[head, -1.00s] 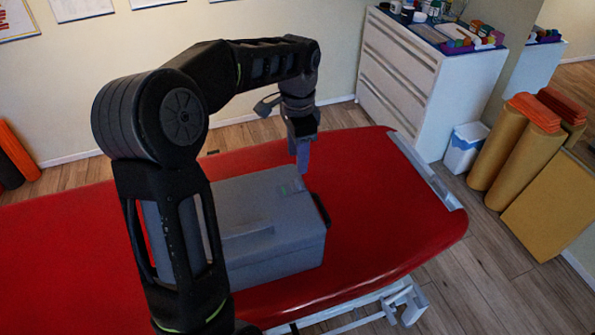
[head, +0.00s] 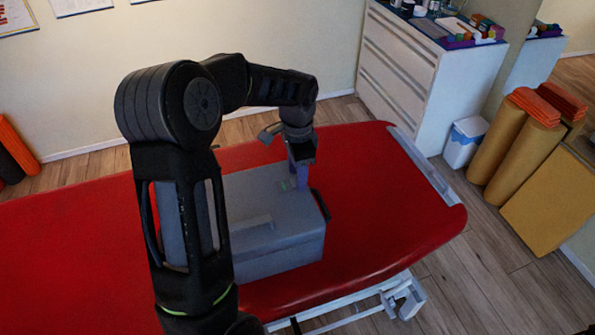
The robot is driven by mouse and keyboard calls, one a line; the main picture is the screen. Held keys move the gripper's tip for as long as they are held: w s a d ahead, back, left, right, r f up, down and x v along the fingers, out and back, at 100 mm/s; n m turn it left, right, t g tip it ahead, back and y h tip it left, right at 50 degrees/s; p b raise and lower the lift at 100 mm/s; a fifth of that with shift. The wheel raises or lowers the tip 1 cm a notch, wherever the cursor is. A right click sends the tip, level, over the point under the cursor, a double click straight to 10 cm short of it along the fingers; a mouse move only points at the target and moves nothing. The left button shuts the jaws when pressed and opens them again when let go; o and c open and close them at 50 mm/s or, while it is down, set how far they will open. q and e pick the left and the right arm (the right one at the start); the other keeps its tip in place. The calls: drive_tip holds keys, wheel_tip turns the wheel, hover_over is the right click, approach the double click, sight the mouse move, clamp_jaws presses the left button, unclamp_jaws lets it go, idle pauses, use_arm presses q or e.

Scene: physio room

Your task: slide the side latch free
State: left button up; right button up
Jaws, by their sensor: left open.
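A grey box (head: 285,262) with a closed lid sits on the red padded treatment table (head: 385,215). A low raised handle (head: 248,227) lies on its lid. A small greenish patch (head: 286,184) shows near the lid's far right corner, and a dark part (head: 321,204) sits on the box's right side. My left gripper (head: 301,182) points down over the far right corner, close to the green patch; I cannot tell whether it touches. It is open, with nothing seen between its fingers. My left arm hides the box's left part. My right gripper is out of view.
A white drawer cabinet (head: 410,75) with bottles and coloured items stands behind at right. A white bin (head: 464,142), tan rolls (head: 505,140) and a tan mat (head: 545,205) stand right of the table. The table's right part is clear.

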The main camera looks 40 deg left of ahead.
use_arm(q)
drive_tip(key=shift+c, duration=0.6)
clamp_jaws()
idle(0.8)
